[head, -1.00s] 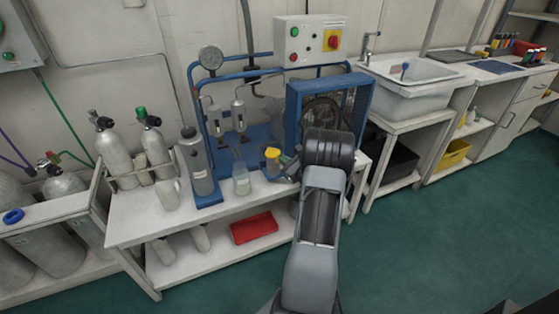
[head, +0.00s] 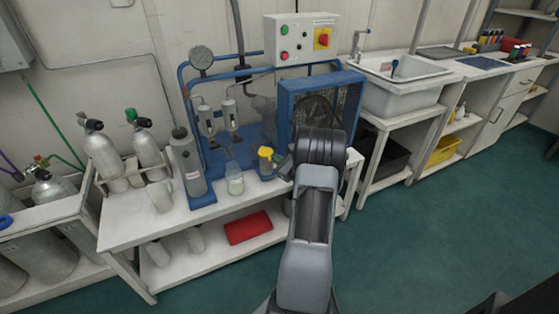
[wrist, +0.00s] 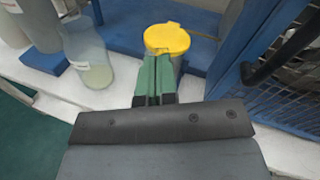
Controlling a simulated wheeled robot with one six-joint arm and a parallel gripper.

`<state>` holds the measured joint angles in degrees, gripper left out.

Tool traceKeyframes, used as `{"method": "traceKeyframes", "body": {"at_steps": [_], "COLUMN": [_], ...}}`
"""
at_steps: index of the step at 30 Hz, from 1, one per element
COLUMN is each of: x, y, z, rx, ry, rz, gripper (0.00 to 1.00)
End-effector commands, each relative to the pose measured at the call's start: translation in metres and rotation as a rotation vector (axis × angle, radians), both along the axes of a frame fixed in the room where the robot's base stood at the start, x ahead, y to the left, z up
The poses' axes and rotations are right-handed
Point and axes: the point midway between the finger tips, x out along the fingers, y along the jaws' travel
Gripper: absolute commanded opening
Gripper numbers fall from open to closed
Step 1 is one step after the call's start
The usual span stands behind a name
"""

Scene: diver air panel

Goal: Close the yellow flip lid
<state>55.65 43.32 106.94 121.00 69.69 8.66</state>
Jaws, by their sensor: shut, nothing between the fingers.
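My gripper (wrist: 158,60) is shut and empty. Its green fingertips reach the lid's near edge in the picture; contact is unclear. In the head view my arm comes from the right of the jar and hides part of the gripper.
A clear beaker with pale liquid (head: 235,182) stands left of the jar. A grey cylinder (head: 187,165) is farther left. A blue-framed fan unit (head: 345,95) stands close on the right. A red tray (head: 248,227) lies on the lower shelf.

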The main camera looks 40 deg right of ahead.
Motion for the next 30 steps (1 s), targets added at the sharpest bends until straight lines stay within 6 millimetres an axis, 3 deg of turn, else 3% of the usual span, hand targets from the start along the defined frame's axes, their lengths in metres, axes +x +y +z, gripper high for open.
{"method": "traceKeyframes", "body": {"at_steps": [10, 18, 20, 30], "x": [-0.001, -0.014, -0.027, -0.090], "y": [-0.001, -0.005, -0.005, -0.005], "z": [-0.004, -0.043, -0.035, -0.049], "rx": [0.000, 0.001, 0.003, 0.002], "ry": [0.000, 0.000, 0.002, 0.000], "rz": [0.000, 0.011, 0.009, 0.004], "gripper": [0.00, 0.00, 0.00, 0.00]}}
